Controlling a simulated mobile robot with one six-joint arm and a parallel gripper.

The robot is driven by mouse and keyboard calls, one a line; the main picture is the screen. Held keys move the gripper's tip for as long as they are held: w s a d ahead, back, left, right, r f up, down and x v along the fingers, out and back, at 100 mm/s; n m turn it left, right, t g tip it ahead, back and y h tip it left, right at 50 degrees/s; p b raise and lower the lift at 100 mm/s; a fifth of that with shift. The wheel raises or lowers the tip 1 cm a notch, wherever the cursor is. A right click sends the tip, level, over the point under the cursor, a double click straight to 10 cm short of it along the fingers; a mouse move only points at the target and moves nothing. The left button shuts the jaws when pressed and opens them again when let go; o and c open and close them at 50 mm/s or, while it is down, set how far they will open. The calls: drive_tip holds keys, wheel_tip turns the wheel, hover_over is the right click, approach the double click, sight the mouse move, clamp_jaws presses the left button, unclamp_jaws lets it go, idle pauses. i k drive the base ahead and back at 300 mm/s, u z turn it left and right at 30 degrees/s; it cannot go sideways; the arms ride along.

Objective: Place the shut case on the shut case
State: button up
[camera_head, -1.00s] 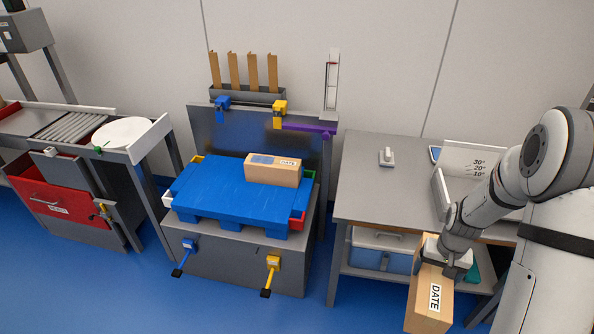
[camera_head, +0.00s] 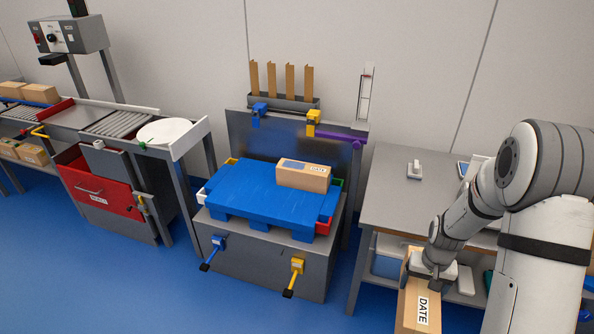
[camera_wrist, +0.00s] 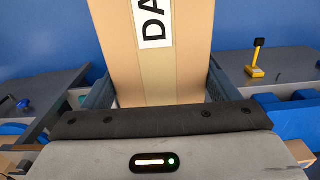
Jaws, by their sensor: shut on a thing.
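A shut cardboard case (camera_head: 419,300) with a white DATE label hangs in my gripper (camera_head: 434,272) at the lower right, in front of the grey workbench. In the wrist view the same case (camera_wrist: 185,75) sits between the two fingers of my gripper (camera_wrist: 160,95), its label facing the camera. A second shut case (camera_head: 303,180), also labelled DATE, lies on the back right part of the blue pallet (camera_head: 245,200). My gripper is well to the right of that pallet and apart from it. The underside of the held case is out of view.
The blue pallet rests on a grey stand with blue and yellow pedals (camera_head: 297,270). The grey workbench (camera_head: 395,200) stands between it and my arm. A roller conveyor (camera_head: 120,123) with a red drawer (camera_head: 95,190) is at left. Blue floor lies open in front.

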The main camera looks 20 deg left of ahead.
sight(303, 167)
drive_tip(key=z, duration=1.1)
drive_tip(key=i, duration=0.15)
drive_tip(key=u, duration=2.95)
drive_tip(key=i, duration=1.15)
drive_tip(key=z, duration=0.6)
drive_tip(key=i, duration=1.15)
drive_tip(key=z, duration=0.65)
drive_tip(key=k, duration=0.85)
drive_tip(key=z, duration=0.05)
